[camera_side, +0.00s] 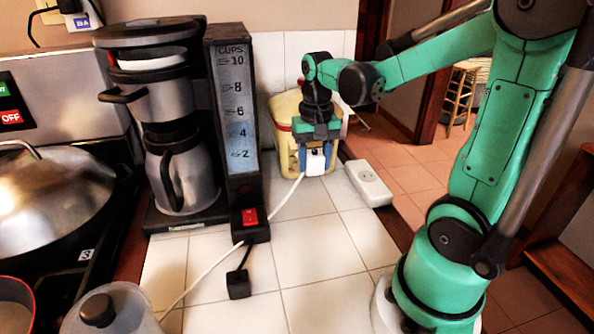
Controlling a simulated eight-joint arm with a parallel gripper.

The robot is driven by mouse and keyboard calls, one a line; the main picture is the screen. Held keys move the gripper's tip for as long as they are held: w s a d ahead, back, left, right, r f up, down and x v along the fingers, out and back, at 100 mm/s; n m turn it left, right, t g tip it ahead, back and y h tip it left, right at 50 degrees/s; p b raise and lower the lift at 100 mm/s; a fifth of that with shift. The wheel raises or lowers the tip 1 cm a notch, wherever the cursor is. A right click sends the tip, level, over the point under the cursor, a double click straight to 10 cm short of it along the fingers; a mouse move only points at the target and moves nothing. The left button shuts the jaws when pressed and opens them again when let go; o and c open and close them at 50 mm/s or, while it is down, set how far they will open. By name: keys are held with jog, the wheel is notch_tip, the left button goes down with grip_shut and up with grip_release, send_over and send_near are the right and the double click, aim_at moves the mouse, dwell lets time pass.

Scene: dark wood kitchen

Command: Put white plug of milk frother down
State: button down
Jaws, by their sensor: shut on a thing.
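My gripper (316,150) points down above the white tiled counter, in front of a pale yellow container. It is shut on the white plug (315,162), which shows between the blue fingers. A white cord (288,199) runs from the plug down to the left, behind the black plug, and on to the front left. Whether the plug touches the counter cannot be told. The milk frother itself cannot be made out for certain.
A white power strip (369,183) lies right of my gripper. A black plug (238,284) lies on the counter (325,250). The coffee maker (172,120) stands left, the yellow container (285,122) behind. Front middle tiles are clear.

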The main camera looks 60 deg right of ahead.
aim_at(312, 213)
notch_tip(312, 213, down, 9)
dwell(0.5)
jog(key=shift+f, duration=0.15)
jog(key=shift+f, duration=0.35)
jog(key=shift+f, duration=0.1)
jog(key=shift+c, duration=1.9)
grip_release()
